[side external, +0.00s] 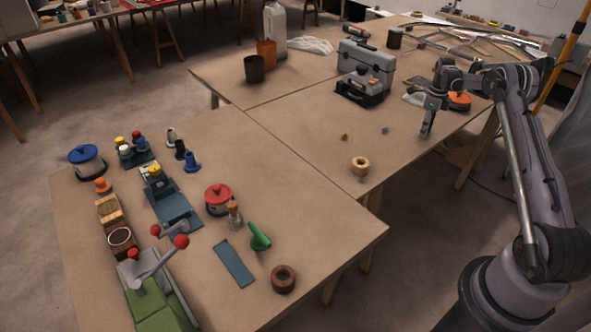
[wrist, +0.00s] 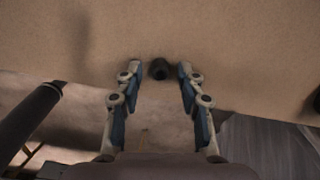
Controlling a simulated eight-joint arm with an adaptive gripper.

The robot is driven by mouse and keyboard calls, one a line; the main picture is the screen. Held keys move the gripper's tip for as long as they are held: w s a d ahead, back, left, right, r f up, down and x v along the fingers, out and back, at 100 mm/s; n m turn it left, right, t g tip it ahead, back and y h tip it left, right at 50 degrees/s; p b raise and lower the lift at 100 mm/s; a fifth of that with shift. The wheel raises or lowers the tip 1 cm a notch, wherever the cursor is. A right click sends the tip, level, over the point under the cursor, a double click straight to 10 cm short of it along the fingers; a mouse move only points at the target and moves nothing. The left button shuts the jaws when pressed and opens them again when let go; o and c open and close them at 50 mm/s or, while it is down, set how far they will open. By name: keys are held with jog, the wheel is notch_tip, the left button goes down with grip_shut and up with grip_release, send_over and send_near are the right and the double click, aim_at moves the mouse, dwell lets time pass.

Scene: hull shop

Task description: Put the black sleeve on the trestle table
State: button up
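In the wrist view a small dark, round object, which looks like the black sleeve (wrist: 158,69), stands near the edge of the brown trestle table top (wrist: 230,45). It lies between the fingertips of my gripper (wrist: 158,72), with a gap on each side. My gripper is open and points down at the table. In the side view my gripper (side external: 426,130) is low over the right part of the table (side external: 310,125), near its edge. I cannot make out the sleeve there. A black cone-like spool (side external: 180,149) stands on the near table.
A tan ring (side external: 360,166) and a small grey piece (side external: 385,131) lie left of my gripper. The near table (side external: 300,220) holds pots, spools and a green machine (side external: 155,300).

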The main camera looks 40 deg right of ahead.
notch_tip(320, 180, up, 12)
jog(key=a+r+n+t, duration=0.1)
jog(key=a+r+n, duration=0.35)
jog(key=a, duration=0.35)
jog(key=w+a+r+n+t+h, duration=0.1)
jog(key=a+r+n, duration=0.35)
jog(key=a, duration=0.35)
jog(key=a+r+n+t, duration=0.1)
jog(key=a+r+n, duration=0.4)
jog(key=a, duration=0.4)
jog(key=s+a+f+n+t, duration=0.2)
jog(key=s+a+f+n, duration=0.1)
jog(key=s+a+n, duration=0.5)
jog(key=s+a+f+n+t+y, duration=0.1)
jog(key=s+a+f+n+t, duration=0.1)
jog(key=s+a+n, duration=0.6)
jog(key=a+f+n, duration=0.1)
jog(key=a+n, duration=0.2)
jog(key=a, duration=0.2)
jog(key=shift+a+f, duration=0.25)
jog(key=shift+f, duration=0.05)
